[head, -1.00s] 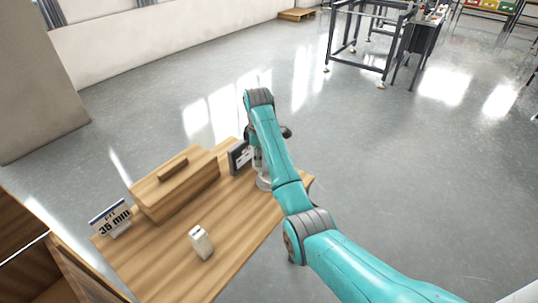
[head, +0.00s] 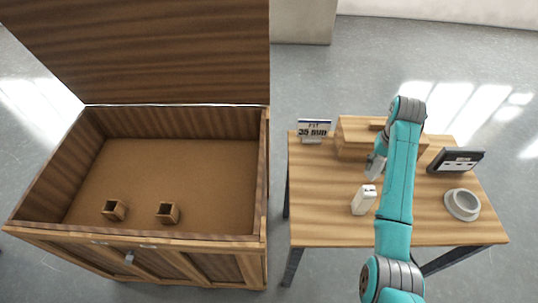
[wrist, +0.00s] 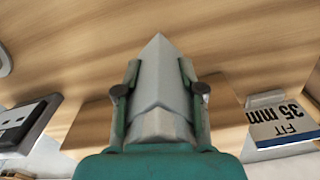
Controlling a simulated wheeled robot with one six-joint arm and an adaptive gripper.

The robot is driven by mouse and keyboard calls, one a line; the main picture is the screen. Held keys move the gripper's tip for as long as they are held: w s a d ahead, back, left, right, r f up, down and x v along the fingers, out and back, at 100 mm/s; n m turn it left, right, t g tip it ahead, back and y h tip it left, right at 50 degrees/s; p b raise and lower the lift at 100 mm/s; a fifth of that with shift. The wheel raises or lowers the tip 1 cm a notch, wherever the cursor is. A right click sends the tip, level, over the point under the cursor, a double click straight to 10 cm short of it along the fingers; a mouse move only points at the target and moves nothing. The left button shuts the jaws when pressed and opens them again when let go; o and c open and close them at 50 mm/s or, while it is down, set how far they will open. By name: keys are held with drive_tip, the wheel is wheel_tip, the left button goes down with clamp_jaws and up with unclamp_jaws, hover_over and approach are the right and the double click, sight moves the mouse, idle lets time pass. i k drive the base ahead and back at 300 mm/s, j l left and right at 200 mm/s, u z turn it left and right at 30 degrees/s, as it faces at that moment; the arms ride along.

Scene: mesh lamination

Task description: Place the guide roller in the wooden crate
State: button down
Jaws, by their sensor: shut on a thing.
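My gripper (wrist: 160,95) is shut on a pale grey faceted piece (wrist: 160,75), which I take to be the guide roller. Its pointed end sticks out past the fingertips, and its rear is hidden by the gripper. In the head view my gripper (head: 376,166) is above the table, in front of the wooden box, with the held piece mostly hidden. The wooden crate (head: 262,190) stands left of the table with its lid raised. Two small square wooden holders (head: 115,210) (head: 167,213) sit on its floor near the front, with no roller seen in them.
The wooden table (head: 330,225) bears a white carton (head: 363,200), a grey ring (head: 463,204), a dark tilted panel (head: 456,161), a lidded wooden box (head: 352,138) and a "FIT 35 mm" sign (head: 314,130). A narrow gap separates table and crate. The crate's middle is clear.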

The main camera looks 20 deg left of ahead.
sight(216, 214)
drive_tip(key=i+j+u, duration=0.15)
drive_tip(key=u, duration=1.3)
